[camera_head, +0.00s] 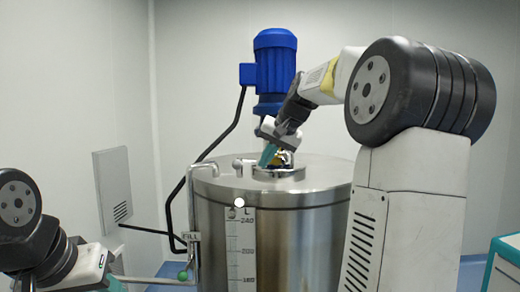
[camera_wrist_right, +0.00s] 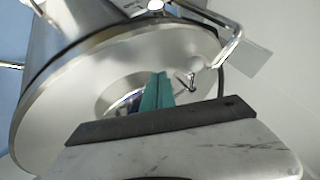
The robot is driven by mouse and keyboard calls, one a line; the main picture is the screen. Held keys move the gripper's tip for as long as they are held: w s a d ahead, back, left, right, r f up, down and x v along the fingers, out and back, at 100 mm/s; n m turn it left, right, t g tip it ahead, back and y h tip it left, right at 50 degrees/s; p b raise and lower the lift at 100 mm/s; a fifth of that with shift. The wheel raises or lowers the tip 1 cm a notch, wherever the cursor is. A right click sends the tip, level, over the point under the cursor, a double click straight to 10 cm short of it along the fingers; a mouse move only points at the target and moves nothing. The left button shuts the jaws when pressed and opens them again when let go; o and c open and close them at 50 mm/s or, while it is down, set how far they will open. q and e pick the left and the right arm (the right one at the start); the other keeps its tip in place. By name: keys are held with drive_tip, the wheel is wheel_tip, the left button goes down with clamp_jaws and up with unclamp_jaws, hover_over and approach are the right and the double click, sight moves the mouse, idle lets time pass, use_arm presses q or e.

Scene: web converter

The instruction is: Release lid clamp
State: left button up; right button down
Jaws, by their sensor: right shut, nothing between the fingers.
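The steel tank's lid (camera_head: 325,173) lies flat on the tank. A white ball knob (camera_head: 239,203) sits at the front rim, with a small dark fitting under it; it may belong to the lid clamp, but its detail is too small to tell. The knob also shows at the top edge of the right wrist view (camera_wrist_right: 155,5). My right gripper (camera_head: 268,156) is above the middle of the lid, beside the motor's base and apart from the knob. Its teal fingers (camera_wrist_right: 157,92) are shut and empty. My left gripper (camera_head: 112,284) is at the lower left, mostly cut off by the frame.
A blue motor (camera_head: 275,70) stands over the lid's centre. A bent steel pipe (camera_head: 191,205) with a FILL label (camera_head: 191,236) and green knob runs down the tank's left side. A dark hose (camera_head: 236,118) hangs behind. A green-and-white cabinet (camera_head: 505,262) is at lower right.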

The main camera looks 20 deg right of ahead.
sight(238, 163)
drive_tip(key=shift+x, duration=1.1)
drive_tip(key=shift+w+a+r, duration=0.1)
drive_tip(key=shift+w+a, duration=0.2)
drive_tip(key=shift+a, duration=0.25)
drive_tip(key=shift+w+a+r, duration=0.1)
drive_tip(key=shift+w+a, duration=0.2)
drive_tip(key=shift+a, duration=0.25)
drive_tip(key=shift+w+a+r, duration=0.15)
drive_tip(key=shift+w+a, duration=0.2)
drive_tip(key=shift+a, duration=0.35)
